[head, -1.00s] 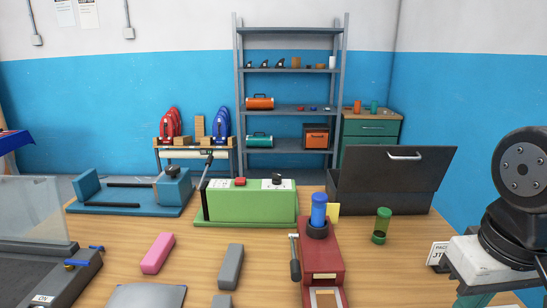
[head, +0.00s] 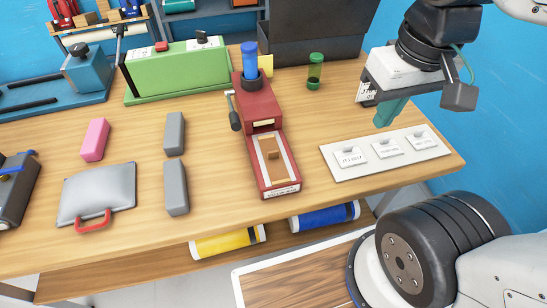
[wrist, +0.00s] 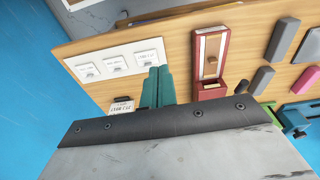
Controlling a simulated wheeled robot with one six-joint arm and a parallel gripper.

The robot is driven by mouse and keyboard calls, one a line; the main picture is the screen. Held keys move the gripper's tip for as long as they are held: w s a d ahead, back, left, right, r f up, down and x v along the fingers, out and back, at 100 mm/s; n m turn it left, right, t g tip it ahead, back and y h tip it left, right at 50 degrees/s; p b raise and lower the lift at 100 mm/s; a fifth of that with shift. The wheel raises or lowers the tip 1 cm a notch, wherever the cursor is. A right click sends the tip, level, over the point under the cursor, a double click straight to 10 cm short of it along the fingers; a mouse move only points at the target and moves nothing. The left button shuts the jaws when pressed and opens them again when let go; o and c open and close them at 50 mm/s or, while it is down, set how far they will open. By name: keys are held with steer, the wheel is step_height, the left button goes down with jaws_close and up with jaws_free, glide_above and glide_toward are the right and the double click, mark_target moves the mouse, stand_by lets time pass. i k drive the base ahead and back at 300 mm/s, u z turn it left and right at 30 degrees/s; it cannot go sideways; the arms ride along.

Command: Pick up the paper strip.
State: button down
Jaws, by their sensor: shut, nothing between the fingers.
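My gripper (head: 385,120) has teal fingers, shut together with nothing between them. It is above the back edge of a white board that holds three labelled cards (head: 388,149). I cannot tell for sure which thing is the paper strip. A small yellow piece (head: 266,65) shows behind the blue cylinder on the red device (head: 262,110). A pale strip-like bed with a wooden block lies along the red device's front. A small printed card (head: 365,92) stands partly behind my gripper.
A green cylinder (head: 315,71) stands behind the red device, near a dark open box (head: 315,35). Grey blocks (head: 175,187), a pink block (head: 95,139) and a grey case (head: 97,193) lie to the left. Bare tabletop lies between the red device and the white board.

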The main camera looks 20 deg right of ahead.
mark_target(276, 169)
steer(key=k, duration=0.5)
steer(key=z, duration=3.2)
steer(key=k, duration=2)
steer(key=u, duration=1.4)
